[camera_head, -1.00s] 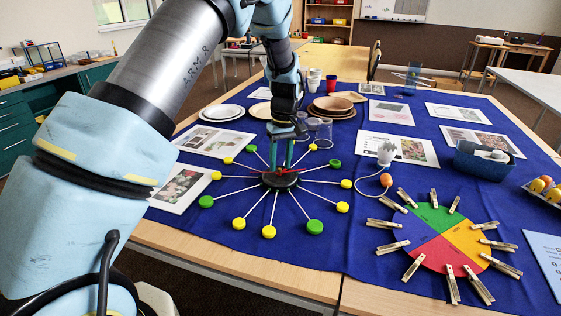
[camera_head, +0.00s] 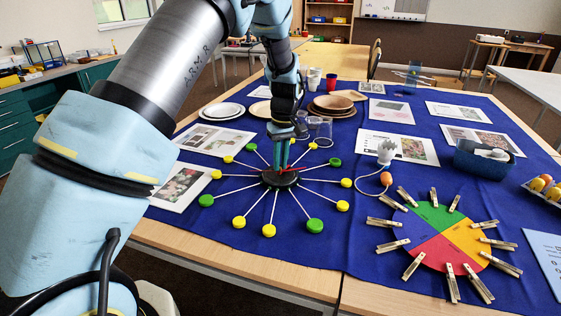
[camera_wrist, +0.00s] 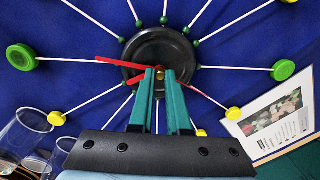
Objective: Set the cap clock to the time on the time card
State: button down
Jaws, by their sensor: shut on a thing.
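The cap clock has a black hub (camera_head: 280,179), white spokes and yellow and green caps, and lies on the blue cloth. In the wrist view its hub (camera_wrist: 172,50) carries red hands (camera_wrist: 118,63), pointing left; a thinner red strip (camera_wrist: 208,98) runs to the lower right. My gripper (camera_head: 281,168) is over the hub, pointing down. In the wrist view its green fingers (camera_wrist: 163,78) are close together around a small brass-coloured piece (camera_wrist: 160,74) near the hub's centre. The fingers hide part of the hub and hands. I cannot tell which printed sheet is the time card.
A coloured disc with clothespins (camera_head: 442,236) lies to the right. A sheet (camera_head: 182,187) lies left of the clock, and a light-blue sheet (camera_head: 544,252) lies at the right edge. Clear cups (camera_head: 320,128) and stacked plates (camera_head: 331,107) stand behind the clock.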

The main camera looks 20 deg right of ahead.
dwell(0.4)
jog(key=m, duration=0.3)
jog(key=shift+m, duration=0.4)
jog(key=m, duration=0.4)
jog(key=shift+m+t+p, duration=0.3)
jog(key=shift+p, duration=0.05)
jog(key=m, duration=0.4)
jog(key=shift+s+p, duration=0.1)
jog(key=shift+p, duration=0.2)
jog(key=shift+m+h, duration=0.3)
jog(key=shift+m, duration=1.4)
jog(key=c, duration=0.9)
grip_release()
